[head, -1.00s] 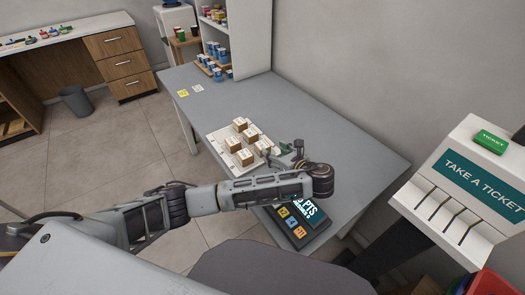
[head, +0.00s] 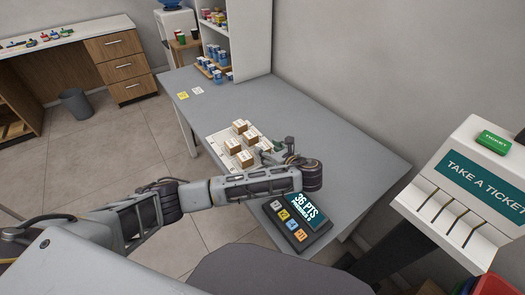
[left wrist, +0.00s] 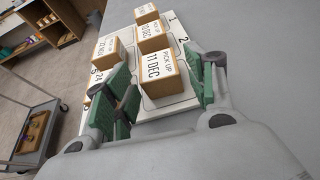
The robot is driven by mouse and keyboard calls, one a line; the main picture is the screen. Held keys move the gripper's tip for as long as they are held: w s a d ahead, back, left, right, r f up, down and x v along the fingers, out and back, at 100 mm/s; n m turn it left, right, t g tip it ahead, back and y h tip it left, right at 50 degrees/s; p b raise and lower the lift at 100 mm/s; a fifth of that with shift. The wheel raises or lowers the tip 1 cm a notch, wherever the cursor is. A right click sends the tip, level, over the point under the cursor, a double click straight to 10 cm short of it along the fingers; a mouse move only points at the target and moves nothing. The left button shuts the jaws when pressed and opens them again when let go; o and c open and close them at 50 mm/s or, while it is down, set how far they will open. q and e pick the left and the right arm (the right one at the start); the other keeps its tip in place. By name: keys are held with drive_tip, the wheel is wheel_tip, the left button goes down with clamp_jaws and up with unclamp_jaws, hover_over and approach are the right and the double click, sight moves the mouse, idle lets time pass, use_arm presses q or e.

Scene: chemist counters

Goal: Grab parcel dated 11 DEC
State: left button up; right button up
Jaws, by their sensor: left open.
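The parcel marked 11 DEC (left wrist: 158,76) is a small brown box with a white PICK UP label, on a white numbered tray (left wrist: 118,19). In the left wrist view it sits between the green pads of my open left gripper (left wrist: 163,88), one finger on each side. I cannot tell whether a pad touches it. In the head view my left gripper (head: 276,154) is at the tray's right end and partly hides the parcels there. A parcel marked 22 NOV (left wrist: 105,62) is outside the left finger. A parcel marked 10 DEC (left wrist: 153,38) stands just behind. My right gripper is not in view.
The tray (head: 216,139) lies on a grey counter (head: 325,150) with free room around it. A points terminal (head: 296,222) reading 36 PTS is at the near edge. A shelf (head: 245,40) with cups stands at the back, a ticket machine (head: 468,180) at right.

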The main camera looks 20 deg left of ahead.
sight(263, 148)
use_arm(q)
drive_tip(key=x, duration=0.3)
drive_tip(key=shift+s+a+r, duration=0.1)
drive_tip(key=shift+s, duration=0.05)
drive_tip(key=shift+x, duration=0.9)
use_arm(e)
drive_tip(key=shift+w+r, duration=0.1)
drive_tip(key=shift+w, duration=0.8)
use_arm(q)
drive_tip(key=shift+c, duration=0.6)
drive_tip(key=c, duration=0.7)
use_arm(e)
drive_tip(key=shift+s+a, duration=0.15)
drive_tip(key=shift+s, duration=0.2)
